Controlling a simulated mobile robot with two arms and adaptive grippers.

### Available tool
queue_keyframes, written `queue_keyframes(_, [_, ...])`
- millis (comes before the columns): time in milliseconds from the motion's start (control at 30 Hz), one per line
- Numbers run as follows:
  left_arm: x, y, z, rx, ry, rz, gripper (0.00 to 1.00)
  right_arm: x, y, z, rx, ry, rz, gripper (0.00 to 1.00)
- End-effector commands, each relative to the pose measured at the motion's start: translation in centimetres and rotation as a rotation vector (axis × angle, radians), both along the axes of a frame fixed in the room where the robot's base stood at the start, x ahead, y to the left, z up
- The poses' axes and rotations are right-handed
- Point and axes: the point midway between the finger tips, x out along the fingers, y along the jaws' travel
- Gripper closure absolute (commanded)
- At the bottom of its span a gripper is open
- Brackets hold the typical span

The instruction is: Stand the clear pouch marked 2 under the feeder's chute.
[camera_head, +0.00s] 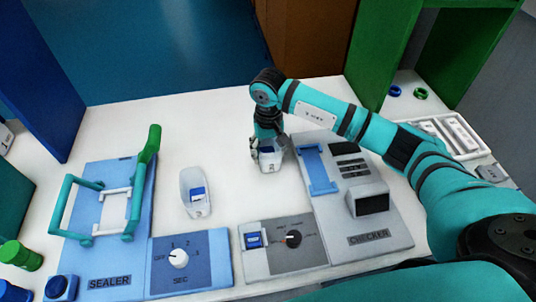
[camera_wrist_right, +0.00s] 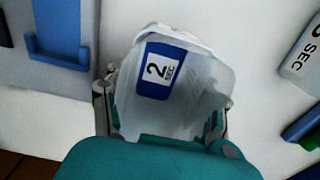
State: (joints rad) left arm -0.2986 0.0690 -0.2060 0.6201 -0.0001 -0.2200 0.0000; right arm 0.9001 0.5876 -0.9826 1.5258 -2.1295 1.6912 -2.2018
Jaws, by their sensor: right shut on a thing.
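My right gripper (camera_head: 267,143) points down over the white table and is shut on a clear pouch (camera_head: 269,160). In the right wrist view, the pouch (camera_wrist_right: 192,105) sits between the two fingers and its blue-and-white label reads "2 SEC". The pouch is close to the table; I cannot tell whether it touches. My left gripper is out of view.
A blue sealer (camera_head: 108,275) with a green handle stands at left, a dial panel (camera_head: 205,275) beside it. The grey checker (camera_head: 385,225) is just right of my gripper. A white tray (camera_head: 478,152) lies at far right. The table's back middle is clear.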

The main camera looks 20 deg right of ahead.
Motion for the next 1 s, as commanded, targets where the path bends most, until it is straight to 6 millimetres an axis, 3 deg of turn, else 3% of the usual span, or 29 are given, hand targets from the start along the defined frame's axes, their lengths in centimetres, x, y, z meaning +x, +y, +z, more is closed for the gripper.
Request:
queue_keyframes(200, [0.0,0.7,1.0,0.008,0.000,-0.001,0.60,-0.3,0.1,-2.5,0.000,0.006,0.003,0.68])
queue_keyframes(567, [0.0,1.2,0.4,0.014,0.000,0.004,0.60,-0.2,0.1,-3.0,0.000,0.004,0.003,0.68])
queue_keyframes(600, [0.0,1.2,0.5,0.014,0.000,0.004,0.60,-0.2,0.1,-2.9,0.000,0.004,0.003,0.43])
queue_keyframes(767, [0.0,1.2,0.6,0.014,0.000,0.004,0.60,-0.2,0.1,-2.9,0.000,0.004,0.003,0.22])
queue_keyframes(1000, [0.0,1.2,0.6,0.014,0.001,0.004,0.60,-0.3,0.1,-2.9,0.000,0.004,0.003,0.22])
